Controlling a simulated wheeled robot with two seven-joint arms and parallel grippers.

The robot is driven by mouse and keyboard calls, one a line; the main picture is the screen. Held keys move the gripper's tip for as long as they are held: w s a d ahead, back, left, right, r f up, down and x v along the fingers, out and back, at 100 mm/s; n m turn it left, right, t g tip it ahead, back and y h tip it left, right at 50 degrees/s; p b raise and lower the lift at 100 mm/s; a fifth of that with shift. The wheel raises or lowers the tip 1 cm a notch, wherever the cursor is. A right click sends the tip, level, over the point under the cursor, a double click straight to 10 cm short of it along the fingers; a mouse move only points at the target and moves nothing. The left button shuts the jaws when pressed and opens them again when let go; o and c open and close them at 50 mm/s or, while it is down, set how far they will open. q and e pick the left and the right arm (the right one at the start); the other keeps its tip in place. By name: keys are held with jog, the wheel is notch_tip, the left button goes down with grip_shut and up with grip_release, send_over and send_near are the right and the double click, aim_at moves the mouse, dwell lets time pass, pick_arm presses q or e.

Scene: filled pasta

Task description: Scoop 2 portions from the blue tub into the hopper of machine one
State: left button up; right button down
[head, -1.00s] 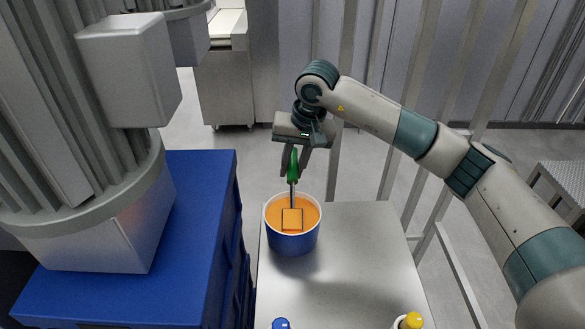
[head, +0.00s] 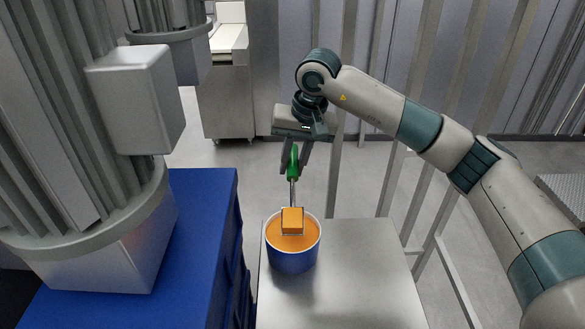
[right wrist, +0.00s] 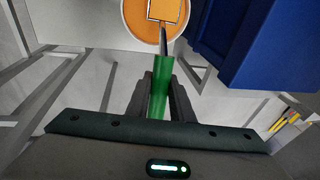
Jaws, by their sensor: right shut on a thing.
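The blue tub (head: 291,261) stands on the metal table and holds orange filling (head: 275,243). My right gripper (head: 294,168) is shut on the green handle of the scoop (head: 294,160), above and behind the tub. The scoop's square head carries an orange portion (head: 292,220) over the tub's opening. In the right wrist view the green handle (right wrist: 159,88) sits between the fingers, and the scoop head overlaps the tub (right wrist: 130,28). A large grey machine with a ribbed body (head: 60,130) stands at the left; whether it is machine one I cannot tell. My left gripper is out of view.
The metal table (head: 365,275) is clear to the right of the tub. A blue cabinet (head: 205,215) stands left of it, beneath the grey machine. Metal posts (head: 400,170) rise behind the table. Another machine (head: 226,90) stands farther back.

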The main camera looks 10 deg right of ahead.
jog(key=shift+v, duration=0.8)
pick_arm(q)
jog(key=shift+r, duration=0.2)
pick_arm(e)
jog(key=shift+w+a, duration=0.1)
jog(key=shift+w, duration=0.05)
jog(key=shift+s+d+f, duration=0.2)
jog(key=shift+s+d, duration=0.1)
jog(key=shift+s, duration=0.25)
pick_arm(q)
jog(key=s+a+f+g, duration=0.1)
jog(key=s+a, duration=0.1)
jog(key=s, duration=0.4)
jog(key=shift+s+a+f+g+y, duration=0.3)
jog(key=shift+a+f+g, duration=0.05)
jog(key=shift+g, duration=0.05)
pick_arm(e)
jog(key=s+d+f+n, duration=0.1)
jog(key=s+d, duration=0.2)
jog(key=s, duration=0.4)
jog(key=s+d+f+n, duration=0.1)
jog(key=s+d+f, duration=0.1)
jog(key=s, duration=0.6)
jog(key=shift+s+d, duration=0.15)
jog(key=shift+d, duration=0.4)
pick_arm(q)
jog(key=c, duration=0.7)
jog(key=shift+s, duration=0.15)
pick_arm(e)
jog(key=shift+a, duration=0.1)
